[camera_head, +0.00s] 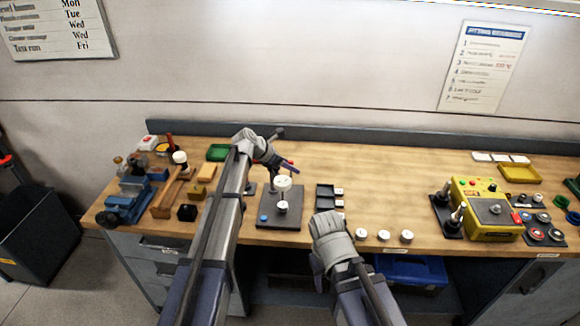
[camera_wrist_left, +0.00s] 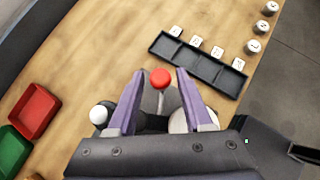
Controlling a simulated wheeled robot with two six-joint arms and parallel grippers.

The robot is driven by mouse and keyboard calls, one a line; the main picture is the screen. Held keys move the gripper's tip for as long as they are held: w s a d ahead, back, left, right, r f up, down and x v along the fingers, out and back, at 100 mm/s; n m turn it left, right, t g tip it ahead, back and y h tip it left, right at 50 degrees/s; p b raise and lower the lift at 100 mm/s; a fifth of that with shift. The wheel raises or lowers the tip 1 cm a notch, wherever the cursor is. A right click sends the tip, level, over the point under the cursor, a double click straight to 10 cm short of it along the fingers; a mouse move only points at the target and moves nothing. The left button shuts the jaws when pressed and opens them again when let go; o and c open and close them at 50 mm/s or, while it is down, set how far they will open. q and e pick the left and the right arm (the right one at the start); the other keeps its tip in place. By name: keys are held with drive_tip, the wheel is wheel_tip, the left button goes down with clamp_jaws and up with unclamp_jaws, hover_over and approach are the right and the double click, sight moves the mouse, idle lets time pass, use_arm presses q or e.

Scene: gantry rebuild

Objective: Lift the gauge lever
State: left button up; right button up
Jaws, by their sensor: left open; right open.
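The gauge stand (camera_head: 268,217) is a dark plate with a round white dial (camera_head: 283,183) on a post, left of the bench's middle. A lever with a red ball knob (camera_wrist_left: 160,78) and thin metal stem shows in the left wrist view. My left gripper (camera_wrist_left: 160,72) is open, with one purple finger on each side of the knob and stem; neither finger clearly touches them. In the head view this gripper (camera_head: 283,164) is just above the dial. My right gripper (camera_head: 332,238) is over the bench's front edge, its fingers largely hidden by its own wrist.
A black slotted tray (camera_head: 325,196) with small white labelled blocks lies right of the stand. Several white round pieces (camera_head: 384,235) line the front edge. A yellow control box (camera_head: 483,208) stands at right. A blue vice (camera_head: 130,200) and wooden parts crowd the left. The middle right is clear.

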use_arm(q)
drive_tip(key=p+v, duration=0.5)
drive_tip(key=v, duration=0.2)
drive_tip(key=shift+d+r, duration=0.1)
drive_tip(key=shift+r, duration=0.1)
drive_tip(key=shift+s+a+r, duration=0.1)
drive_tip(key=shift+s+a, duration=0.05)
drive_tip(key=shift+a, duration=0.05)
drive_tip(key=s+a+f+m+g+y, duration=0.1)
drive_tip(key=s+a+f+m+y, duration=0.1)
drive_tip(key=s+m, duration=0.7)
drive_tip(key=s+a+f+m+g+y, duration=0.1)
drive_tip(key=s+f+m+g+y, duration=0.15)
drive_tip(key=s+m, duration=0.7)
drive_tip(key=s+a+f+m+g+y, duration=0.1)
drive_tip(key=s+a+f+m+y, duration=0.15)
drive_tip(key=s+m, duration=0.65)
drive_tip(key=s+d+f+m+y+b, duration=0.1)
drive_tip(key=s+d+f+b, duration=0.7)
drive_tip(key=d, duration=0.3)
drive_tip(key=shift+s+f+g+y+b, duration=0.2)
drive_tip(key=shift+s+g+y+b, duration=0.1)
drive_tip(key=shift+s+g+b, duration=0.25)
